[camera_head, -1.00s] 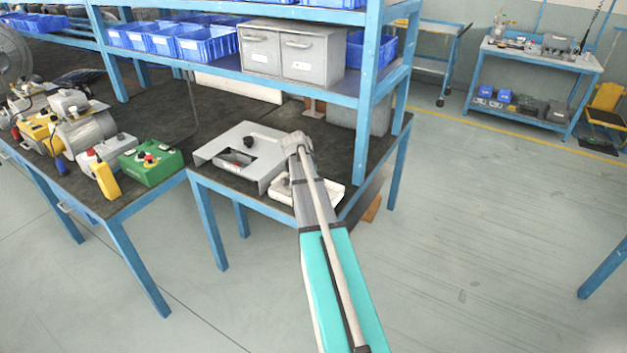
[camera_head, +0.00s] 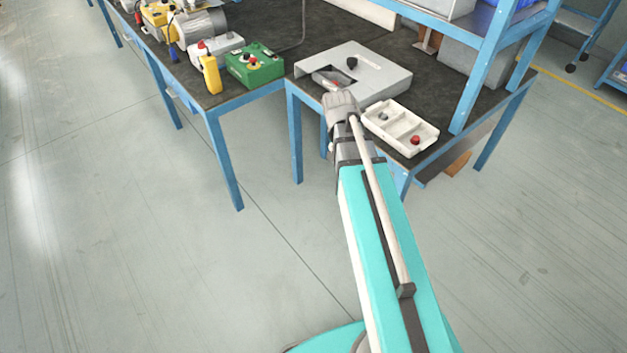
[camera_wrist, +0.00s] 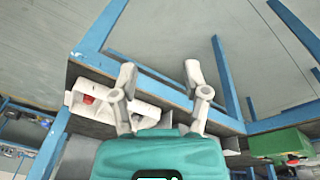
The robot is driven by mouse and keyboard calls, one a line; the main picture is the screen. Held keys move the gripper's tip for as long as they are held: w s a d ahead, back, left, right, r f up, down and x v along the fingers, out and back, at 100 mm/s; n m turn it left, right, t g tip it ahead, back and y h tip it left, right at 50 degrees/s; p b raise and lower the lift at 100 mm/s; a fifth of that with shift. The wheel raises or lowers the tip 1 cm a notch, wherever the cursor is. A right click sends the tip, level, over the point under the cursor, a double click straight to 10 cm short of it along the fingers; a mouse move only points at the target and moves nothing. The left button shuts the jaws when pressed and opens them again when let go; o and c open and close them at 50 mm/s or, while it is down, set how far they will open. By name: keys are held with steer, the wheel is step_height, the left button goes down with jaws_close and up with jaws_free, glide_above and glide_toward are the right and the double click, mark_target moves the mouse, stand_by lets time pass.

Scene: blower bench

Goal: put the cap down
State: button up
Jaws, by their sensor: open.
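A white tray with compartments (camera_head: 432,131) lies at the front corner of the bench. A red cap-like piece (camera_head: 415,140) is in its near right part and a small dark piece (camera_head: 384,117) in its far left part. The red piece also shows in the wrist view (camera_wrist: 88,99). Left of the tray is a grey housing (camera_head: 392,78) with a black knob (camera_head: 352,62) on top and an opening with a red spot inside. My gripper (camera_wrist: 159,74) is open, with nothing between its fingers. Which piece is the cap I cannot tell.
A green control box (camera_head: 255,66) and a yellow pendant (camera_head: 211,75) stand on the neighbouring bench to the left. A blue shelf post (camera_head: 480,88) rises right of the tray. The floor in front of the benches is clear.

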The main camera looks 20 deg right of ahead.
steer(key=s+a+n+y, duration=0.1)
steer(key=s+a+n, duration=0.5)
steer(key=a, duration=0.5)
steer(key=shift+s+g+y, duration=0.3)
steer(key=shift+s, duration=0.8)
steer(key=shift+f, duration=0.1)
